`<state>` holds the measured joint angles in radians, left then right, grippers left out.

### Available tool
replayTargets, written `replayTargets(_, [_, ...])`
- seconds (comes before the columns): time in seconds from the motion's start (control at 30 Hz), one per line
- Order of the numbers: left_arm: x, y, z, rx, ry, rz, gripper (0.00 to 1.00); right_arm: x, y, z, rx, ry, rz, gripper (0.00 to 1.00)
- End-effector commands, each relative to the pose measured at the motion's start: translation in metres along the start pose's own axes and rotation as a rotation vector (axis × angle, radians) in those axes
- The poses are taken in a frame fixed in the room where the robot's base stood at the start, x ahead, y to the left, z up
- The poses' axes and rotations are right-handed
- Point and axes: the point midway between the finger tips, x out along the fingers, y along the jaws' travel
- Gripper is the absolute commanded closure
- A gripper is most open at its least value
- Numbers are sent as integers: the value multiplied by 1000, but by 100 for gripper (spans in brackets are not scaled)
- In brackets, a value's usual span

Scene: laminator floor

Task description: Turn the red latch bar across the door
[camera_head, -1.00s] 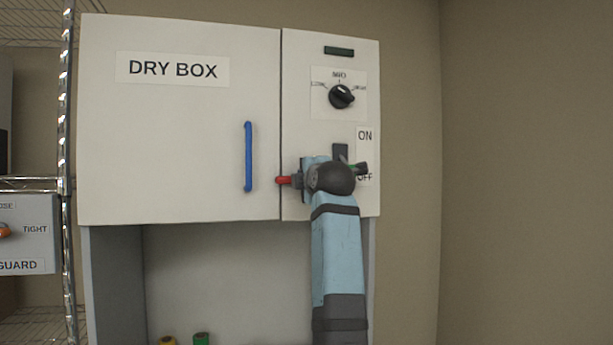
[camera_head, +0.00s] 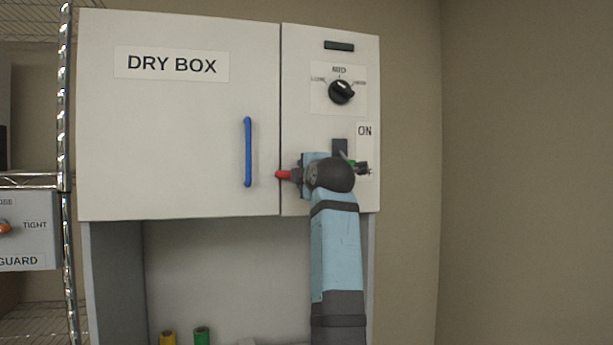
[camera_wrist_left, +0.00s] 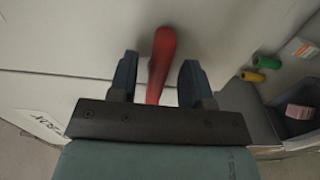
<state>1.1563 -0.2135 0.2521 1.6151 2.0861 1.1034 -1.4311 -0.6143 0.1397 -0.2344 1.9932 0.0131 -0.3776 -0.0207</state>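The red latch bar (camera_head: 284,174) shows in the head view as a short end reaching left to the door seam. My left gripper (camera_head: 308,176) hides the rest of it. In the left wrist view, the red bar (camera_wrist_left: 161,60) stands between the two fingers of my left gripper (camera_wrist_left: 158,80), which are apart. A gap shows on the left finger's side, and the bar is closer to the right finger. The dry box door (camera_head: 180,130) is flush with its panel and has a blue handle (camera_head: 248,152). My right gripper is not in view.
A black dial (camera_head: 342,92) sits above my gripper on the panel. A dark switch part (camera_head: 340,148) is close behind my gripper. A wire shelf (camera_head: 65,150) stands at left. Yellow (camera_head: 168,338) and green (camera_head: 202,336) items are below the box.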

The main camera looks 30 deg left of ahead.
Motion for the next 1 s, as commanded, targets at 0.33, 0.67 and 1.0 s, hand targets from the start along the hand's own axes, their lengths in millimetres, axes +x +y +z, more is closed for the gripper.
replayTargets(0.33, [-29,-2,1,-3,-3,2,55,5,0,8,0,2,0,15])
replayTargets(0.67, [-103,-2,0,-3,-2,1,55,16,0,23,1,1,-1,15])
replayTargets(1.0, [-138,0,0,0,0,0,55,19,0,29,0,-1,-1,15])
